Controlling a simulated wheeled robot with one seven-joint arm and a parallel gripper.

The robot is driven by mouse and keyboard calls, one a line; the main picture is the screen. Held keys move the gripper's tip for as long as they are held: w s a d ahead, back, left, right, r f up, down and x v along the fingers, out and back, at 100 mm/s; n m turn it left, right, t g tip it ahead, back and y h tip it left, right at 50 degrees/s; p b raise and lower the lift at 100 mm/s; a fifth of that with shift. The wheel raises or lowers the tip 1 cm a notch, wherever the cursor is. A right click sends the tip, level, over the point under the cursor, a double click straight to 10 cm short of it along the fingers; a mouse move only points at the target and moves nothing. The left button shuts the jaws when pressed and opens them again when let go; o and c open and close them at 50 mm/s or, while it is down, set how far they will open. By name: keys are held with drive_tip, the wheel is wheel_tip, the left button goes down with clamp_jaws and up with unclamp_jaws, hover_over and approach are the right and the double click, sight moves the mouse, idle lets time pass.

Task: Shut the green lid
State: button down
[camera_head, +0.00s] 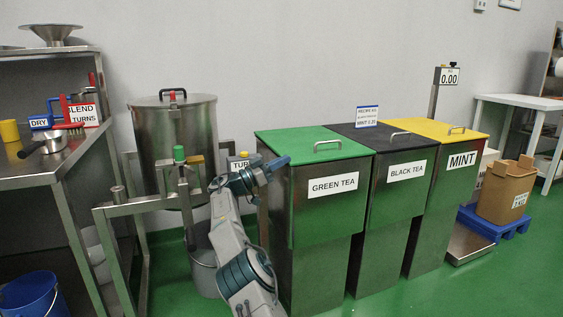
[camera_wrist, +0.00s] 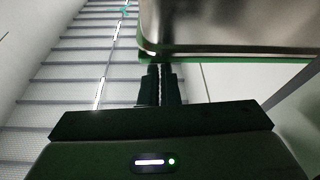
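The green lid (camera_head: 300,146) lies flat on top of the GREEN TEA bin (camera_head: 327,215), with a metal handle on it. My gripper (camera_head: 284,161) is at the left side of that bin, near the lid's left edge. In the wrist view, my gripper's dark fingers (camera_wrist: 159,84) are close together with no object seen between them. A metal box-like part with a green edge (camera_wrist: 225,55) is just beyond the fingertips. I cannot tell whether the fingers touch it.
The BLACK TEA bin (camera_head: 402,190) and MINT bin (camera_head: 450,180) stand to the right, lids down. A steel drum (camera_head: 176,135) and its metal frame (camera_head: 135,208) stand left of my arm. Green floor shows between the frame and the bins.

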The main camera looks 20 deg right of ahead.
drive_tip(key=shift+d+f, duration=0.1)
drive_tip(key=shift+f, duration=0.55)
drive_tip(key=s+d+r, duration=0.4)
drive_tip(key=r, duration=0.2)
drive_tip(key=s+d+r+p, duration=0.1)
drive_tip(key=s+d+r, duration=0.2)
drive_tip(key=r, duration=0.3)
drive_tip(key=shift+s+d+r+p, duration=0.2)
drive_tip(key=shift+s+d+p, duration=0.15)
drive_tip(key=shift+d, duration=0.45)
drive_tip(key=s+d+r+n+g+y+p, duration=0.15)
drive_tip(key=s+d+n+y+p, duration=0.3)
drive_tip(key=s+y+p, duration=0.7)
drive_tip(key=s+a+r+n+t+y+p, duration=0.1)
drive_tip(key=s+a+r+n+y+p, duration=0.2)
drive_tip(key=s+a+p, duration=0.5)
drive_tip(key=s+a+r+n+y+p, duration=0.3)
drive_tip(key=s+a+n+y+p, duration=0.1)
drive_tip(key=s+a+p, duration=0.4)
drive_tip(key=s+a+r+n+t+y+p, duration=0.1)
drive_tip(key=s+a+r+n+y+p, duration=0.2)
drive_tip(key=s+a+p, duration=0.5)
drive_tip(key=s+a+n, duration=0.1)
drive_tip(key=s+a, duration=0.3)
drive_tip(key=s, duration=0.2)
drive_tip(key=shift+r+t, duration=0.35)
drive_tip(key=shift+r, duration=0.05)
